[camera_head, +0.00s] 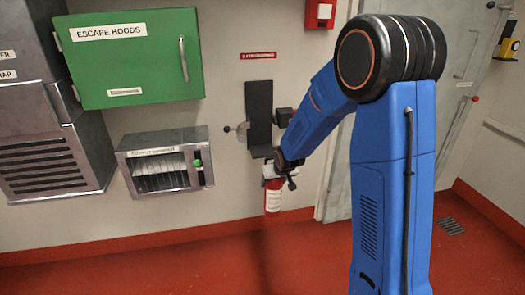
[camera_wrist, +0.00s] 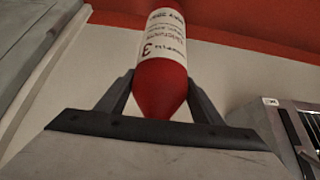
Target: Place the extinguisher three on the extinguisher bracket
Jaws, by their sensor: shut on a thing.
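The extinguisher three (camera_head: 273,198) is a small red cylinder with a white label. It hangs upright below my gripper (camera_head: 272,172) in the head view, clear of the floor. In the wrist view my gripper (camera_wrist: 160,88) has its two dark fingers closed on either side of the extinguisher's tapered red end (camera_wrist: 160,90), and its label shows a 3 upside down. The extinguisher bracket (camera_head: 259,112) is a dark upright plate with a small foot, on the wall under a red sign. The extinguisher is just below the bracket in the picture; the depth gap is unclear.
A small dark block (camera_head: 284,115) is right of the bracket. A grey door (camera_head: 440,110) stands further right.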

